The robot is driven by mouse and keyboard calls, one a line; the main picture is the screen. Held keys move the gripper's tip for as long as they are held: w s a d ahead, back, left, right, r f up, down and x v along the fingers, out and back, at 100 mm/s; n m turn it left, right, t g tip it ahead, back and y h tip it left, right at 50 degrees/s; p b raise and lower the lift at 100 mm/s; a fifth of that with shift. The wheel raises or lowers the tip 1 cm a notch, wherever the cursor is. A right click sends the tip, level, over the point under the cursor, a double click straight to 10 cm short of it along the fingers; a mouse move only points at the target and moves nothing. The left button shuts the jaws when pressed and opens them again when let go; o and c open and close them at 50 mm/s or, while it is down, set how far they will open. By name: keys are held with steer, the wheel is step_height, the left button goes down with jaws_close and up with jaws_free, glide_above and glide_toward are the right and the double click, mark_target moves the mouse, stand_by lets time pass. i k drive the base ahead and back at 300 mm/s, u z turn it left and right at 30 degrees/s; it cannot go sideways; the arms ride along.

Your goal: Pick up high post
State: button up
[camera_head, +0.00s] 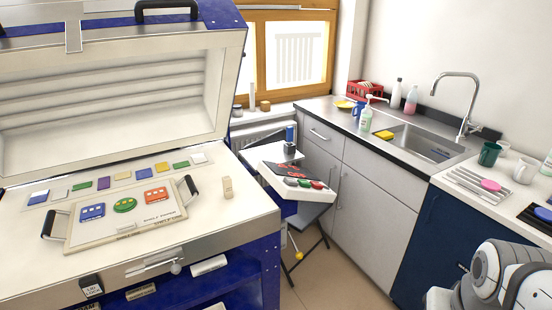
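An upright beige block (227,187), which looks like the high post, stands on the kiln's white front surface (243,219), to the right of the kiln shelf's right handle. A much lower, pale small block (126,226) lies near the front of the shelf board (85,238). My gripper is not in view. Only white and grey rounded parts of my arm show at the bottom right, well apart from the upright block.
The shelf board carries blue, green and orange glass pieces (125,205) and has dark handles (187,190) at its ends. A row of coloured tiles (103,183) lies behind it. The kiln lid (110,80) stands open. A small side table (262,157) stands to the right.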

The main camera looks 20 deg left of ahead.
mark_target(227, 185)
steer(key=u, duration=0.65)
steer(key=i, duration=1.2)
steer(key=u, duration=1.2)
steer(key=i, duration=0.5)
steer(key=u, duration=0.2)
steer(key=k, duration=0.8)
steer(key=u, duration=0.2)
steer(key=i, duration=0.85)
steer(key=z, duration=0.05)
